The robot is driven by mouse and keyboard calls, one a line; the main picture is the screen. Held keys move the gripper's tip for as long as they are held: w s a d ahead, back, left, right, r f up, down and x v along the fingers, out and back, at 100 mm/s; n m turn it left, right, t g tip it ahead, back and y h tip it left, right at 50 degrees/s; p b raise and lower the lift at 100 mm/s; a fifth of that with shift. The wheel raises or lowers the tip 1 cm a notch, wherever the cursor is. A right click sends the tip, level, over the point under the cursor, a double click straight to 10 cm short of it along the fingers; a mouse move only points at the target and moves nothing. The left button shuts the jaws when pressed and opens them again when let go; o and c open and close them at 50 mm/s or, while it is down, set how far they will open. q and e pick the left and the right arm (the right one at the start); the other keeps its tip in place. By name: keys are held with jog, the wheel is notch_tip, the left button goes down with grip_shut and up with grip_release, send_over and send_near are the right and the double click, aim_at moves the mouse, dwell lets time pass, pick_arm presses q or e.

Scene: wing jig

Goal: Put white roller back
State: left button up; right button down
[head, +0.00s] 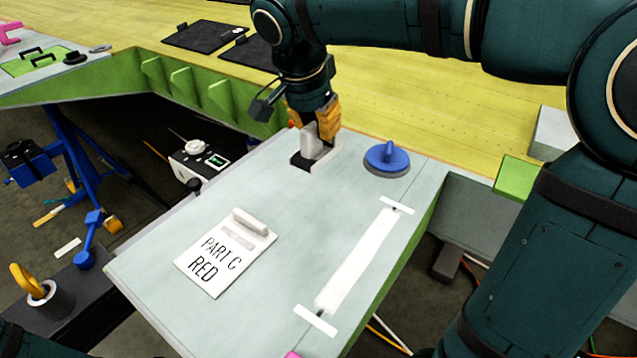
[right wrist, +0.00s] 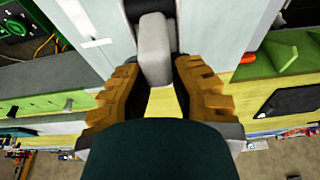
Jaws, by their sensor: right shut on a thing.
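The white roller (head: 311,145) is a pale rounded block at the far end of the grey panel (head: 300,200). It stands in or against a small white and dark holder (head: 299,162); whether it is fully seated I cannot tell. My right gripper (head: 314,128), with orange fingers, comes down from above and is shut on the roller. In the right wrist view the roller (right wrist: 154,50) shows between the two orange fingers (right wrist: 155,85), with part of the holder beside it. My left gripper is not in view.
A blue round-handled tool (head: 386,159) stands right of the roller. The panel's middle is clear. A green-edged yellow surface (head: 420,105) lies behind.

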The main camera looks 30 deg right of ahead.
aim_at(317, 156)
notch_tip(317, 156, down, 7)
jog(key=shift+s+r+b, duration=0.1)
jog(key=shift+r+b, duration=0.1)
jog(key=shift+b, duration=0.45)
jog(key=shift+f+b, duration=0.3)
jog(key=shift+f, duration=1.1)
jog(key=shift+f, duration=0.15)
jog(key=c, duration=1)
grip_release()
jog(key=shift+o, duration=0.2)
